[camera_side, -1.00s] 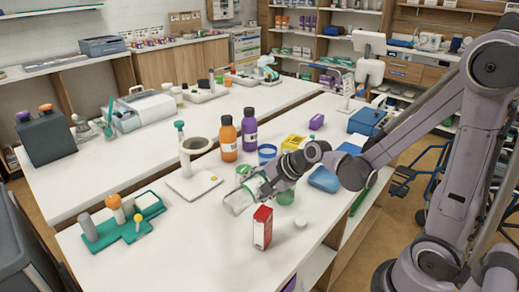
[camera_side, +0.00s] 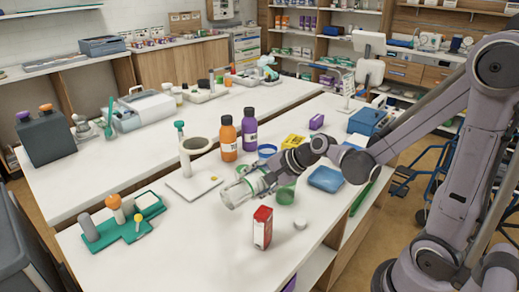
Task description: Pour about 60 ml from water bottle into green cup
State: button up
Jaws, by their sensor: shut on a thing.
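The clear water bottle (camera_side: 237,193) with a green band is held tilted, close to lying flat, above the table. My gripper (camera_side: 264,178) is shut on it near the green band. The bottle's clear end points left and toward the camera; I cannot tell the water level. The green cup (camera_side: 286,196) stands on the table just right of the bottle, below my gripper, which partly hides it. I see no stream of water.
A red and white carton (camera_side: 262,228) stands in front of the bottle, with a white round cap (camera_side: 300,224) to its right. Orange (camera_side: 228,140) and purple (camera_side: 249,130) bottles and a blue cup (camera_side: 267,152) stand behind. A blue tray (camera_side: 325,179) lies right.

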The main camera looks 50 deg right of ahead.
aim_at(249, 193)
jog(key=shift+r, duration=0.15)
jog(key=shift+a, duration=0.35)
jog(key=shift+r, duration=0.15)
dwell(1.5)
jog(key=shift+a, duration=0.1)
jog(key=f+h, duration=0.1)
jog(key=a+f+n+h, duration=0.1)
jog(key=f, duration=0.1)
jog(key=shift+w, duration=0.15)
jog(key=shift+d+f, duration=0.15)
jog(key=shift+d+n+h, duration=0.1)
jog(key=shift+n+h, duration=0.3)
jog(key=shift+h, duration=0.3)
dwell(1.5)
